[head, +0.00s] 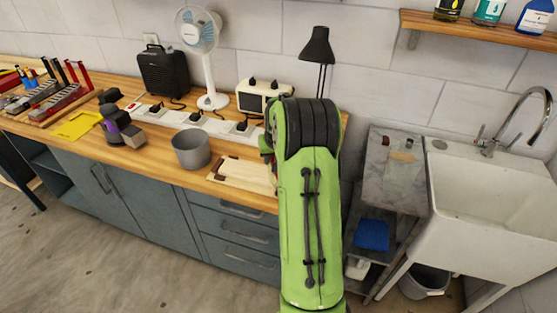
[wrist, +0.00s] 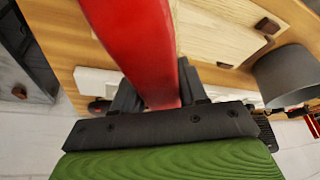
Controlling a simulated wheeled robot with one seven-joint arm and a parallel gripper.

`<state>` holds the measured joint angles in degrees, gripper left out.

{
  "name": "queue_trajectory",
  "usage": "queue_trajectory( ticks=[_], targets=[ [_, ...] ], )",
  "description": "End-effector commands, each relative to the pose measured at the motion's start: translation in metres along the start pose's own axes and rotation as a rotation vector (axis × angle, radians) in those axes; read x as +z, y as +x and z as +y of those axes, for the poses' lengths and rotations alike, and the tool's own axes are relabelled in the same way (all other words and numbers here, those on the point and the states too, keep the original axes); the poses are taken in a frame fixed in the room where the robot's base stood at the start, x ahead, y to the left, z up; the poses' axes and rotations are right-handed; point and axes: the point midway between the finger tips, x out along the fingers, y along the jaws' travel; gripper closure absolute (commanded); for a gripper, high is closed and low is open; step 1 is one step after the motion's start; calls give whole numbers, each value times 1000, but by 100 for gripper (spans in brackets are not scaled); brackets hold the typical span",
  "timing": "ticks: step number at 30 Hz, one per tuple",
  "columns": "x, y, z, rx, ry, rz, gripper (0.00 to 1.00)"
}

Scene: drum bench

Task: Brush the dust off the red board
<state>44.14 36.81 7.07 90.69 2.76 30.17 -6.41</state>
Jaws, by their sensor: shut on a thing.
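My gripper (wrist: 158,98) is shut on a long, smooth red piece (wrist: 135,40) in the wrist view. The piece runs from between the dark fingers up past the top edge of the picture. Its far end is out of view, so I cannot tell whether it is the red board or a brush handle. I see no brush bristles and no dust. In the head view my green arm hides the gripper and the red piece.
A pale wooden board (head: 240,174) lies at the bench front, beside a grey pot (head: 191,149). A white fan (head: 203,60), a dark lamp (head: 317,50) and a cream box (head: 262,97) stand behind. A yellow sheet (head: 78,125) lies left. A sink (head: 490,190) is right.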

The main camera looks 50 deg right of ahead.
Motion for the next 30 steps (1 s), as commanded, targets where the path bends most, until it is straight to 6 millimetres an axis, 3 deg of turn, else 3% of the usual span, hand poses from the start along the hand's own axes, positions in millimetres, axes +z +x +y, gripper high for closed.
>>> queue_trajectory(
  ticks=[3, 9, 30],
  targets=[
    [-7, -18, -3, 1, -1, 2, 100],
    [-13, -34, -9, 0, -2, 3, 100],
    [-12, -33, -9, 0, -1, 2, 100]
  ],
)
